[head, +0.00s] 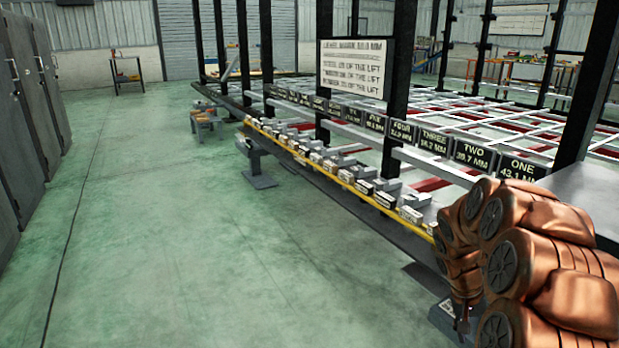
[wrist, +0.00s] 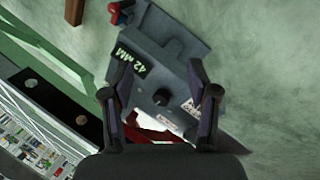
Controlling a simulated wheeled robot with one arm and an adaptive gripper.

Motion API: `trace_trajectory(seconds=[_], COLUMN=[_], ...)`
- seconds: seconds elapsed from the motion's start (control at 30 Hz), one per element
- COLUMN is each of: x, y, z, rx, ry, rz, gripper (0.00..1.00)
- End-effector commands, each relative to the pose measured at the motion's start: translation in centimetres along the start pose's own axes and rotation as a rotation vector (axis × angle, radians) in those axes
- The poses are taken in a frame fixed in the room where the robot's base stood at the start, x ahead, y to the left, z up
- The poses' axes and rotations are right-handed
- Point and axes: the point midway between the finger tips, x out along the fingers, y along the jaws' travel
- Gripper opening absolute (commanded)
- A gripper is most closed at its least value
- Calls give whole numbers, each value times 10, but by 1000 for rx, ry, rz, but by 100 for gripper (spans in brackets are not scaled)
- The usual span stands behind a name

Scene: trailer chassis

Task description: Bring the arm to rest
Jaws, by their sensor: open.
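My copper-coloured arm (head: 550,255) is folded at the right edge of the head view, beside the near end of the chassis. My gripper (head: 462,325) hangs low there, small and partly cut off from clear sight. In the wrist view its two dark fingers (wrist: 164,95) stand apart. Beyond them is a grey block-like stand (wrist: 172,62) with a black "42 MM" label. It shows in the gap between the fingers; I cannot tell how far off it is, and nothing appears gripped.
A long trailer chassis (head: 470,115) with black posts and numbered plates (head: 435,141) runs along the right. Grey blocks line its yellow-edged rail (head: 345,178). A small stool-like stand (head: 205,120) is farther back. Grey lockers (head: 30,90) stand left; the green floor (head: 200,240) between is clear.

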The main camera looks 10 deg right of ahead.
Motion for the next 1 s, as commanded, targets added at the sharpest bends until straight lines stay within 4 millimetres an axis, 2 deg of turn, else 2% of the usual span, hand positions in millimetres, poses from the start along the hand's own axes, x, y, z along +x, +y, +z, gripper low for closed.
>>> trace_trajectory(seconds=[0.03,0.2,0.5,1.0], x=[-19,-82,-186,-337], y=[4,12,27,63], z=[4,29,85,183], rx=[-9,-61,-168,-338], ry=[2,2,-7,-19], rz=[-6,-33,-84,-166], gripper=[59,59,59,59])
